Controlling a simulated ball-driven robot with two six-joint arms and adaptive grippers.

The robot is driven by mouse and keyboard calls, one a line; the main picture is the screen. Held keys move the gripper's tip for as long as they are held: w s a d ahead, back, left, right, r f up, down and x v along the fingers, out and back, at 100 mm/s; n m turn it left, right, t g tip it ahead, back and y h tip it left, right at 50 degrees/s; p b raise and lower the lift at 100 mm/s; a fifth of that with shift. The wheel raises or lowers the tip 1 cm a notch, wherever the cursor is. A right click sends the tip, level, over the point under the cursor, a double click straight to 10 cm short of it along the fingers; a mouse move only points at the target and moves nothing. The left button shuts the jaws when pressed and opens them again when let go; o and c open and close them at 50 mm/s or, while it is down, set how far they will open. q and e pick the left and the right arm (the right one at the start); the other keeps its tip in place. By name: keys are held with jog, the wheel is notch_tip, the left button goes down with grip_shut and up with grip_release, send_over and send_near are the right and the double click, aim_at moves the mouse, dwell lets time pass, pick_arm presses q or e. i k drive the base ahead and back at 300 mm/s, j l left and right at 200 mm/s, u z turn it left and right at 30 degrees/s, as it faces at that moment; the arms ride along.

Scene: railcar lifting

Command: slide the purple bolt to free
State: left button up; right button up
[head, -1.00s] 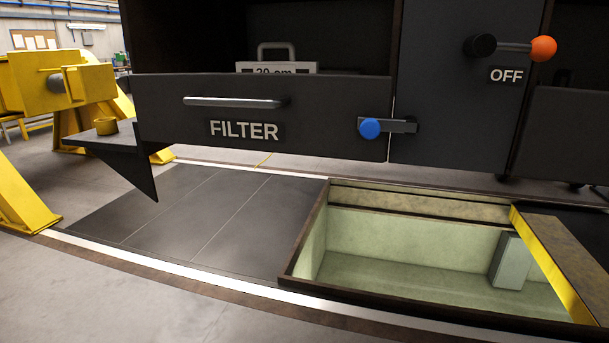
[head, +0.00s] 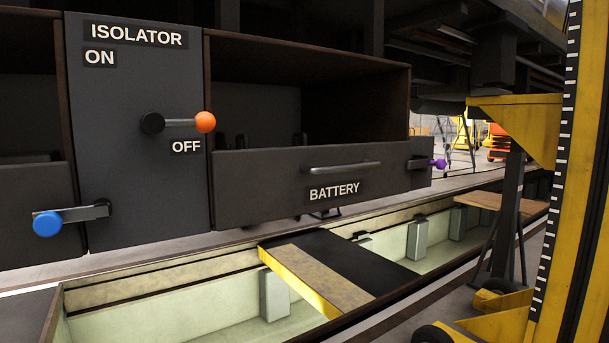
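The purple bolt (head: 438,163) is a small knob on a short bar at the right end of the dark drawer front marked BATTERY (head: 262,196). The bar runs through a dark bracket beside the drawer's right edge, and the knob sticks out to the right. I cannot tell how far the bar reaches across the seam. Neither of my grippers shows in the head view.
A blue-knobbed bolt (head: 47,223) is at lower left. An orange-knobbed isolator lever (head: 205,122) points to OFF. Below lies an open pit (head: 170,312) with a yellow-edged plank (head: 316,280) across it. A yellow lifting column (head: 575,180) stands at right.

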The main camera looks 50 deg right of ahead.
aim_at(440, 164)
jog(key=z, duration=2.2)
